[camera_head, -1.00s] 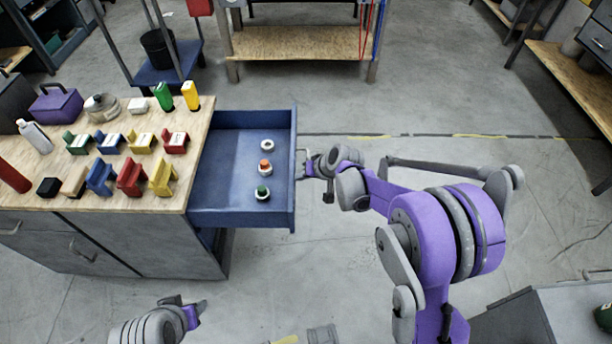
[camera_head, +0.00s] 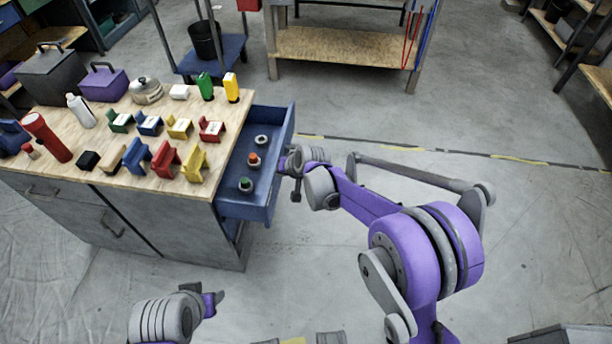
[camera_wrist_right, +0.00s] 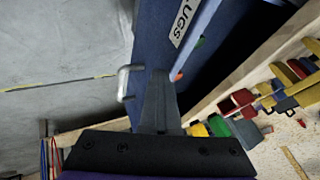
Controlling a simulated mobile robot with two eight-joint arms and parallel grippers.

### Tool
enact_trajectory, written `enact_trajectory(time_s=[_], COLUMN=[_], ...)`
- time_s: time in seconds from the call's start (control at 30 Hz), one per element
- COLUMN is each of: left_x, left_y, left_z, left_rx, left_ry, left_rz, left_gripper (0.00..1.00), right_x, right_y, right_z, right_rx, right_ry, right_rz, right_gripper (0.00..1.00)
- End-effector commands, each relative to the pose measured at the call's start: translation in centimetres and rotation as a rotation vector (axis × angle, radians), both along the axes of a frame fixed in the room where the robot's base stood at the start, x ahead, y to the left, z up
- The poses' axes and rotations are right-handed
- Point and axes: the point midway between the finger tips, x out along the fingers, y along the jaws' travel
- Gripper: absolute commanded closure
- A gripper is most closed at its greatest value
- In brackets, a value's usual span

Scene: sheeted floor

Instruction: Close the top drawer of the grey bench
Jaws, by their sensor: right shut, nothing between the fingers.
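The grey bench (camera_head: 190,232) stands at the left with a wooden top. Its blue top drawer (camera_head: 249,207) is partly open and sticks out to the right. In the drawer lie a grey ring (camera_head: 261,140), an orange-topped piece (camera_head: 254,160) and a green-topped piece (camera_head: 246,185). My right gripper (camera_head: 285,162) is shut and empty, at the outer face of the drawer front. The right wrist view shows its fingers (camera_wrist_right: 158,100) against the drawer front, beside the bar handle (camera_wrist_right: 123,83). My left gripper (camera_head: 215,300) is at the bottom, away from the bench; its jaws are unclear.
Several coloured holders (camera_head: 165,160), a red cylinder (camera_head: 47,138), a white bottle (camera_head: 81,111) and a purple toolbox (camera_head: 103,83) stand on the bench top. A shelf table (camera_head: 340,48) stands at the back.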

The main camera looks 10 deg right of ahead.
Motion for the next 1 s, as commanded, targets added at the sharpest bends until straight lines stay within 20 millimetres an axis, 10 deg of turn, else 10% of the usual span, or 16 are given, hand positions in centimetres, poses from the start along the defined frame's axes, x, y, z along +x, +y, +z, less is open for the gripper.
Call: enact_trajectory(time_s=[0.43,1.0], left_x=[0.0,0.0], left_y=[0.0,0.0], left_z=[-0.2,-0.2], left_rx=[0.0,0.0], left_ry=[0.001,0.001], left_rz=[0.0,0.0], left_gripper=[0.5,0.5], right_x=[2.6,3.2], right_y=[9.1,11.1], right_z=[0.0,0.0], right_rx=[-0.001,0.0], right_ry=[0.0,0.0], right_rz=[0.003,0.0], right_gripper=[1.0,1.0])
